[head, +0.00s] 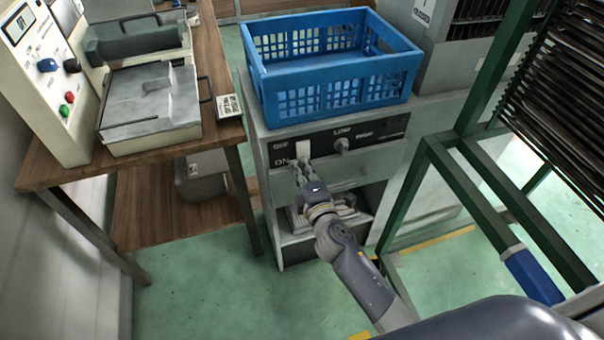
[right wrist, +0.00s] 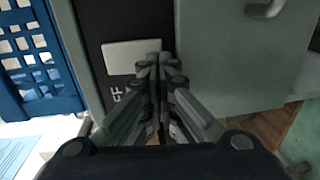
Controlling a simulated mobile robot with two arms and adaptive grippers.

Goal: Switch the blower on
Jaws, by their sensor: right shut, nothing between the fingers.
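The blower's black control panel (head: 376,131) is on the front of a grey cabinet, below a blue crate. At its left is a white switch (head: 303,149) beside the labels OFF, above, and ON, below. The switch also shows in the right wrist view (right wrist: 128,57). I cannot tell which way it is tipped. My right gripper (head: 299,168) is shut and empty, its tips at the lower, ON end of the switch. In the right wrist view the fingertips (right wrist: 158,60) overlap the switch's right edge; contact is not clear. My left gripper is not in view.
A knob (head: 342,144) sits right of the switch, by the label LOW. The blue crate (head: 340,98) stands on the cabinet. A wooden table (head: 60,172) with a machine is at the left. A green frame rack (head: 464,190) stands close on the right.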

